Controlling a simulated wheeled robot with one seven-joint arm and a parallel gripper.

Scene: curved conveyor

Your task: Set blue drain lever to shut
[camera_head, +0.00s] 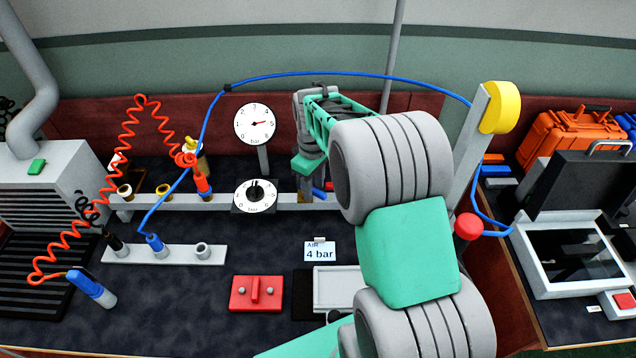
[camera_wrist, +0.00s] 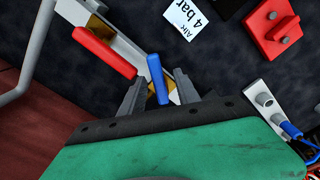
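The blue drain lever (camera_wrist: 157,79) shows in the wrist view over the pale pipe rail, at a steeper slant than the rail. A brass part shows beside it. My gripper (camera_wrist: 158,75) is open, one finger on each side of the lever, with a visible gap on both sides. In the head view, a small part of the blue lever (camera_head: 319,192) shows below my gripper (camera_head: 308,166); my arm hides much of that area. Whether the fingers reach down to the lever's height I cannot tell.
A red lever (camera_wrist: 104,52) lies roughly along the same rail (camera_wrist: 128,45), close to the blue one. A card reading "AIR 4 bar" (camera_head: 320,250) and a red block (camera_head: 256,293) lie in front. Two dials (camera_head: 255,124) stand left of my gripper. A blue hose (camera_head: 340,74) arches behind.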

